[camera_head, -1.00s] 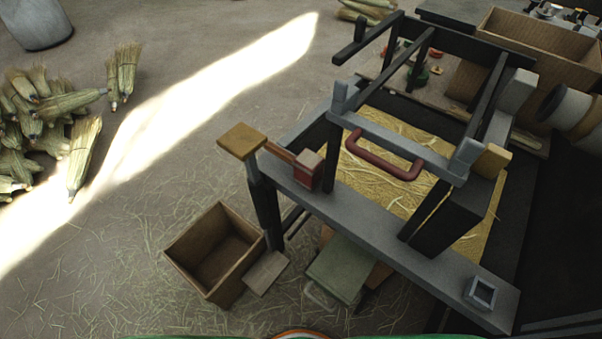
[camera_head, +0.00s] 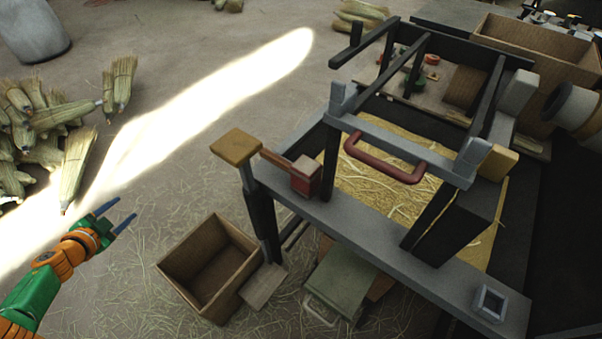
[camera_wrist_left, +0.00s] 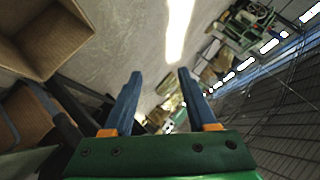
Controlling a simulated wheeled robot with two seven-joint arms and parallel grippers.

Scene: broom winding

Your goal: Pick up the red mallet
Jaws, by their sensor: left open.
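The red mallet (camera_head: 305,178) lies on the grey front beam of the dark workbench frame, its red block head near a dark post. Its brownish handle (camera_head: 275,159) points up-left toward a tan pad. My left gripper (camera_head: 123,217) is open and empty over the floor at the left, well apart from the mallet. In the left wrist view, the open blue fingers (camera_wrist_left: 155,85) have nothing between them. The mallet cannot be made out in that view. My right gripper is not in view.
The workbench's grey beam (camera_head: 400,258) carries a small square holder (camera_head: 490,301). A dark red curved handle (camera_head: 385,160) sits above straw. An open wooden box (camera_head: 208,262) stands on the floor between my left gripper and the bench. Broom bundles (camera_head: 75,165) lie at the left.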

